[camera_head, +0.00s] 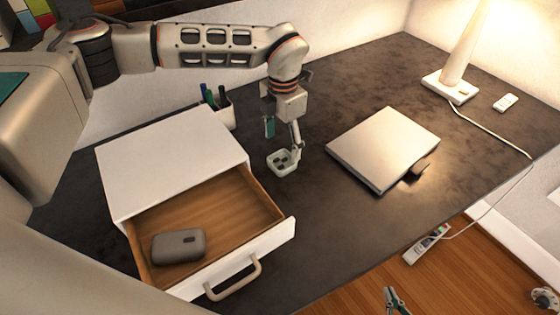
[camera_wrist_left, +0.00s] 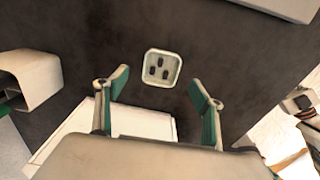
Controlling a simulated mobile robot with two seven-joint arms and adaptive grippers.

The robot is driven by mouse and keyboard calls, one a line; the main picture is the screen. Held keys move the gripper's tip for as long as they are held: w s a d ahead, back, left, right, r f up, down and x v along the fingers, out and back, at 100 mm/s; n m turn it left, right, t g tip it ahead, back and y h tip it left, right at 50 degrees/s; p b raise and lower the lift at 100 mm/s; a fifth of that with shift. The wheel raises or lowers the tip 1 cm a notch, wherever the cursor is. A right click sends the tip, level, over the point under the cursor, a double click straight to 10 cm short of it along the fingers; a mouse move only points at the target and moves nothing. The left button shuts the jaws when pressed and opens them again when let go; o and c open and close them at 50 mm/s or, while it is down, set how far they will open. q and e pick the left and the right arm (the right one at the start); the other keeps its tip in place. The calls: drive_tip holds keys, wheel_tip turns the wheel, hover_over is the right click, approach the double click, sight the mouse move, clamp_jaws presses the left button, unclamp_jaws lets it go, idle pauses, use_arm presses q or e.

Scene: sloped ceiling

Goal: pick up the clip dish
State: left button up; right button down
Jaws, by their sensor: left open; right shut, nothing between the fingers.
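The clip dish (camera_head: 286,171) is a small pale square dish with several dark clips in it. It sits on the dark desk, right of the open drawer. My left gripper (camera_head: 283,137) is above it, pointing down, open and empty. In the left wrist view the dish (camera_wrist_left: 160,83) lies ahead of and between the spread green-padded fingers (camera_wrist_left: 159,80), with no finger seen touching it. My right gripper (camera_head: 396,299) is at the bottom edge of the head view, shut and empty, away from the dish.
A white drawer unit (camera_head: 170,155) stands left, its drawer open with a grey case (camera_head: 178,246) inside. A pen cup (camera_head: 226,113) stands behind the dish. A laptop (camera_head: 384,145) lies right, with a dark item (camera_head: 421,169) at its edge. A lamp (camera_head: 450,86) stands back right.

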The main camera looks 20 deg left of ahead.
sight(282, 163)
use_arm(q)
drive_tip(key=f, duration=0.6)
drive_tip(key=shift+s, duration=0.2)
drive_tip(key=c, duration=1.2)
